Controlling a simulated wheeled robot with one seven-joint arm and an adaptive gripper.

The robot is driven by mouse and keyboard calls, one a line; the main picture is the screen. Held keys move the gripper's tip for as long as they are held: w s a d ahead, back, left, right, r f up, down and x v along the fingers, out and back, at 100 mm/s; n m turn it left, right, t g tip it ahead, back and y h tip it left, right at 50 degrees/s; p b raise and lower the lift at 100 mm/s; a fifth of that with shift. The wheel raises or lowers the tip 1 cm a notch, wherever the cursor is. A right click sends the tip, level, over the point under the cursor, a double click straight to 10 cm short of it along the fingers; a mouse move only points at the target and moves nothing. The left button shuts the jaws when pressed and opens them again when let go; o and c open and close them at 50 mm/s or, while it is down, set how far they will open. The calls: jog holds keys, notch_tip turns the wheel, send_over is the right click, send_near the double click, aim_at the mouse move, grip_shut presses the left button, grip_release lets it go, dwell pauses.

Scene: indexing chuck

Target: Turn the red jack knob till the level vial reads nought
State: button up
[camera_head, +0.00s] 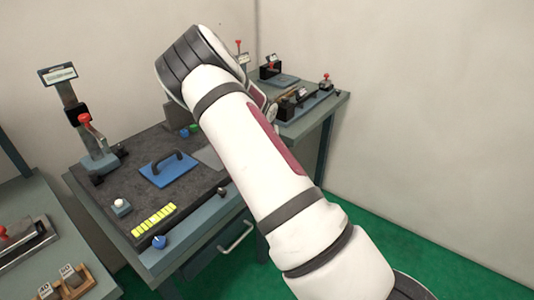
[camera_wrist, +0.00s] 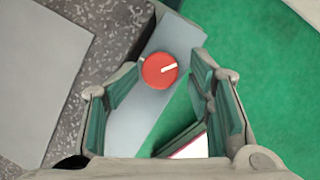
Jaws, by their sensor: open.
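A round red knob (camera_wrist: 159,69) with a white index mark sits on a grey-blue strip at the bench edge in the wrist view. My gripper (camera_wrist: 163,85) is open, with one finger to the left of the knob and the other to its right; no contact shows. In the head view my arm hides this part of the bench and the gripper's fingertips. Other red knobs show there, one on a left-hand stand (camera_head: 84,118) and some at the back right. I cannot pick out a vial reading in either view.
A dark granite plate (camera_head: 190,197) carries a blue plate with a handle (camera_head: 167,168) and a yellow strip (camera_head: 154,219). A blue knob (camera_head: 160,242) and a drawer handle (camera_head: 236,237) are at the front. Green floor (camera_head: 420,245) is clear to the right.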

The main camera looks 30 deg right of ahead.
jog(key=v, duration=0.7)
jog(key=shift+r, duration=0.35)
jog(key=shift+s+a, duration=0.1)
jog(key=shift+s, duration=0.05)
